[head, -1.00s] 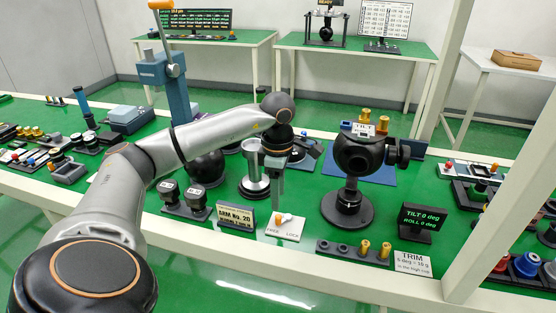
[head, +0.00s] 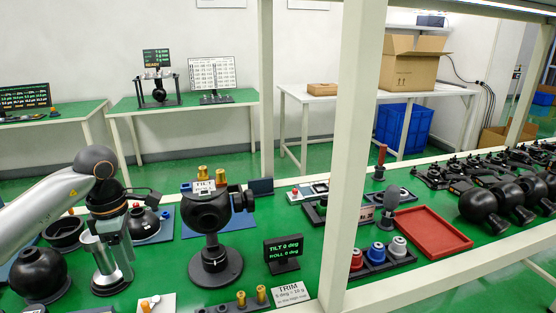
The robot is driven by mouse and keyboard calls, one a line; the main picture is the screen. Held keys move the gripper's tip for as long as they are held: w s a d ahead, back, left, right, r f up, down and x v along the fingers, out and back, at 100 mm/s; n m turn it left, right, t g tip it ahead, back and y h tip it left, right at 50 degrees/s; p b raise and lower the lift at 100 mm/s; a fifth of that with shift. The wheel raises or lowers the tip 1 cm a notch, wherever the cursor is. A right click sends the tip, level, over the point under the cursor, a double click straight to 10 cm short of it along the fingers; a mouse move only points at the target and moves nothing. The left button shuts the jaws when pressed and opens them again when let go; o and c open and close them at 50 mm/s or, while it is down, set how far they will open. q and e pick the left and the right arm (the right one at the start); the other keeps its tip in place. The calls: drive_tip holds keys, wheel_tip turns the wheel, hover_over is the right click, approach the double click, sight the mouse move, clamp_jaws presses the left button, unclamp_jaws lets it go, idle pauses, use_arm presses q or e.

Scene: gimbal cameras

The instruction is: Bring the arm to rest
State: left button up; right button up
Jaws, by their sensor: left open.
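My left arm comes in from the left. My left gripper (head: 120,262) points down over the green bench, in front of the metal cup stand (head: 104,284). Its jaws are open and seem to hold nothing; the fingers overlap the stand in the picture, so contact cannot be judged. The black gimbal camera (head: 209,213) stands upright on its round base to the right, apart from the gripper. The white free/lock switch plate (head: 164,303) is cut by the lower edge. My right gripper is not in view.
A TILT 0 deg, ROLL 0 deg display (head: 284,250) and a TRIM card (head: 291,293) stand right of the gimbal. A white post (head: 352,160) crosses the view. A red tray (head: 432,230) lies beyond it. A dark sphere (head: 38,272) sits left of the gripper.

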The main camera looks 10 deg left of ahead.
use_arm(q)
drive_tip(key=d+f+h+p, duration=0.15)
drive_tip(key=d+h, duration=0.25)
drive_tip(key=d, duration=0.6)
drive_tip(key=d+f+h+p, duration=0.1)
drive_tip(key=d+f+h, duration=0.25)
drive_tip(key=d, duration=0.75)
drive_tip(key=d+r+n+t+h+p, duration=0.3)
drive_tip(key=d+r+n+t+h, duration=0.25)
drive_tip(key=d+n+h, duration=0.65)
drive_tip(key=a+f+n+t+y+p, duration=0.1)
drive_tip(key=a+f+n+t+y, duration=0.35)
drive_tip(key=n, duration=0.65)
drive_tip(key=a+f+n+t+y+p, duration=0.1)
drive_tip(key=f+n+t+y, duration=0.2)
drive_tip(key=n+t+y, duration=0.6)
drive_tip(key=s+a+f+n+g+y+p, duration=0.2)
drive_tip(key=s+a+f+n+g+y, duration=0.1)
drive_tip(key=s+f+n+g, duration=0.7)
drive_tip(key=s+f+n, duration=0.3)
drive_tip(key=s+f, duration=0.1)
drive_tip(key=f, duration=0.1)
drive_tip(key=shift+s+a+f+y, duration=0.15)
drive_tip(key=shift+f+y, duration=0.15)
